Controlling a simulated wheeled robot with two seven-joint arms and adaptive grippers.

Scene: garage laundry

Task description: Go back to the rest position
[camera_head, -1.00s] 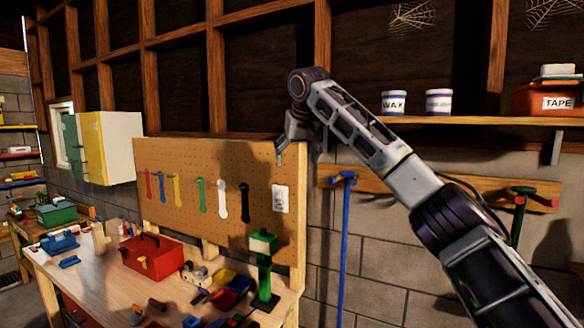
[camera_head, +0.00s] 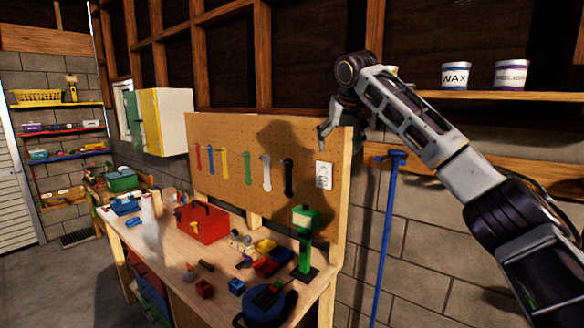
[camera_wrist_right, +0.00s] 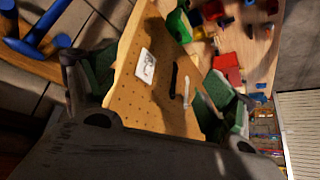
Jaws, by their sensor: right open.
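My right arm comes in from the right in the head view, bent at the elbow. My right gripper (camera_head: 325,132) hangs in front of the upper right part of the pegboard (camera_head: 225,160), above the workbench. In the right wrist view its two fingers (camera_wrist_right: 158,105) stand wide apart at left and right, with nothing between them but the pegboard behind. My left gripper and left arm are not in the head view.
The workbench (camera_head: 160,250) holds a red toolbox (camera_head: 202,223), a green stand (camera_head: 306,240) and several small items. A blue-handled tool (camera_head: 388,230) hangs right of the pegboard. A shelf with a wax tub (camera_head: 455,76) runs behind my right arm. Floor (camera_head: 60,275) is clear at left.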

